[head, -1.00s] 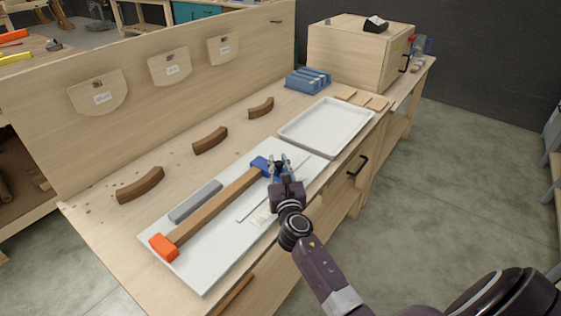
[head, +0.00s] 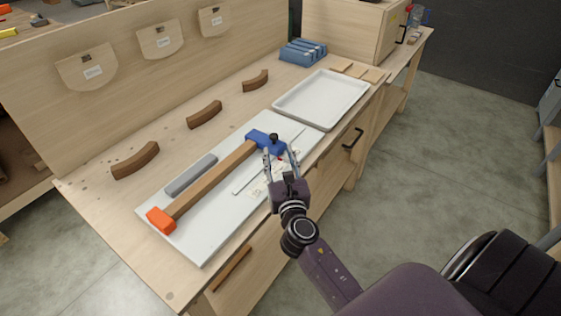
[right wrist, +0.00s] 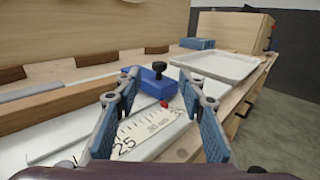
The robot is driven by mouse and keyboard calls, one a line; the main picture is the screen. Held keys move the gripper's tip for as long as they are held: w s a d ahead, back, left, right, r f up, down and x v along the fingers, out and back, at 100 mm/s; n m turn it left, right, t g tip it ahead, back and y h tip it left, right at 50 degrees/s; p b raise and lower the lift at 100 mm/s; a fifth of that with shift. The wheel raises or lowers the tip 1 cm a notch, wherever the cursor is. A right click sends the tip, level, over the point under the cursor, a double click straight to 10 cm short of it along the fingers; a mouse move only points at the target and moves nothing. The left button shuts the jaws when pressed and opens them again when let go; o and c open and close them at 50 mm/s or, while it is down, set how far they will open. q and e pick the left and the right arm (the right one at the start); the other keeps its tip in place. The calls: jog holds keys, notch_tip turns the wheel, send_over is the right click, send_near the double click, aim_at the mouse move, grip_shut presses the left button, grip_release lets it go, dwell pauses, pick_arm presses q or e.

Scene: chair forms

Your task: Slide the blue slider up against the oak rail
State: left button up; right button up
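The blue slider (head: 262,138) with a black knob (head: 273,138) sits on the white board (head: 205,235), at the far end of the oak rail (head: 212,178). In the head view the rail's end appears to meet the slider; any small gap cannot be told. In the right wrist view the slider (right wrist: 150,83) shows ahead between the fingers, with a small red mark near its base. My right gripper (head: 281,151) is open, its fingers apart, just on the near side of the slider. It holds nothing. My left gripper is not in view.
An orange block (head: 160,220) is at the rail's near end. A grey bar (head: 190,175) lies beside the rail. A white tray (head: 322,99) stands beyond the board. Several curved brown pieces (head: 204,114) lie along the back panel. A printed scale (right wrist: 150,128) lies below my fingers.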

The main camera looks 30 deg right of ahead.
jog(key=shift+v, duration=1.45)
